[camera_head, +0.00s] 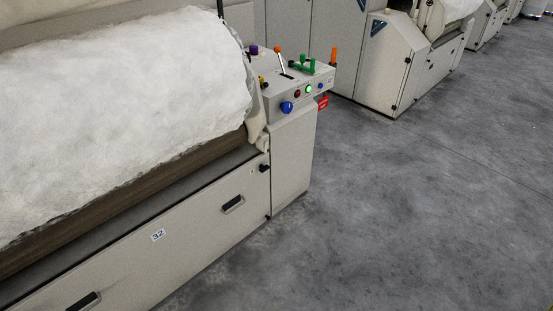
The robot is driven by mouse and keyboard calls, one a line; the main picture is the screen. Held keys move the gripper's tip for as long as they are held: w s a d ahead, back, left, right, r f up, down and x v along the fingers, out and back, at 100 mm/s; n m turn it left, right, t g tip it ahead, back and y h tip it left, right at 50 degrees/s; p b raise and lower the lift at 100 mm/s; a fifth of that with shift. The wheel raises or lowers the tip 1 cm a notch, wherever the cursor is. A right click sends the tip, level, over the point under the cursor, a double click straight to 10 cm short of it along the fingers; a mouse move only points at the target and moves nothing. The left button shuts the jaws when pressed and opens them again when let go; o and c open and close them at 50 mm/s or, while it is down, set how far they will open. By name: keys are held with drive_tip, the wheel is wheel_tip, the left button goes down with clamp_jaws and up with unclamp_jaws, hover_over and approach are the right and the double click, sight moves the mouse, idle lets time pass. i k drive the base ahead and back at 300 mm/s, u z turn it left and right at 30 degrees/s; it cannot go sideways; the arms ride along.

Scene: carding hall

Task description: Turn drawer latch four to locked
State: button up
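A carding machine fills the left side, with a long beige lower front panel (190,225). The panel has a dark recessed handle (232,204) and another dark recessed handle (83,301) at the bottom edge. A small black knob (264,167) sits at the panel's upper right end, beside the control cabinet. It may be a latch; its turn position is too small to read. I see no number four; a label (158,235) on the panel seems to read 32. My gripper is not in view.
White fibre (110,110) covers the roll above the panel. Grey floor (410,210) is clear at right; more machines (385,70) stand behind.

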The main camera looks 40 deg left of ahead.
sight(262, 168)
drive_tip(key=u, duration=0.3)
drive_tip(key=i, duration=0.65)
drive_tip(key=u, duration=1.05)
drive_tip(key=i, duration=0.3)
drive_tip(key=u, duration=0.25)
